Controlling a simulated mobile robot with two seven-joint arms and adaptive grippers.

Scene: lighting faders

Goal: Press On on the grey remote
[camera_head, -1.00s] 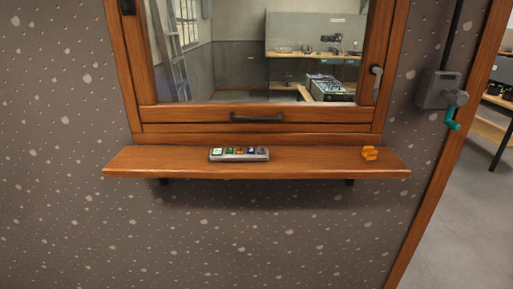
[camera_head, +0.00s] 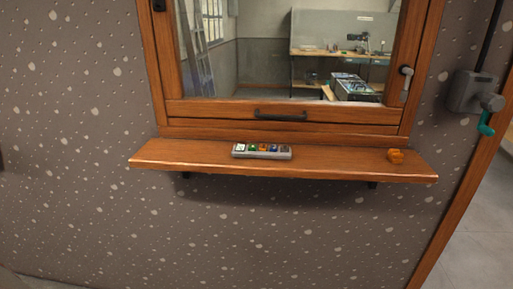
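The grey remote (camera_head: 262,156) lies flat on the wooden shelf (camera_head: 330,166) under the window, a little left of the shelf's middle. It has a row of several coloured buttons on top: a white one at the left end, then green, orange, blue and a dark one at the right end. The button labels are too small to read. Neither of my grippers shows in the head view.
Above the shelf is a wooden window frame with a dark handle (camera_head: 281,115). A grey box with a teal-handled crank (camera_head: 486,128) is on the wall at right. The rest of the shelf is clear.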

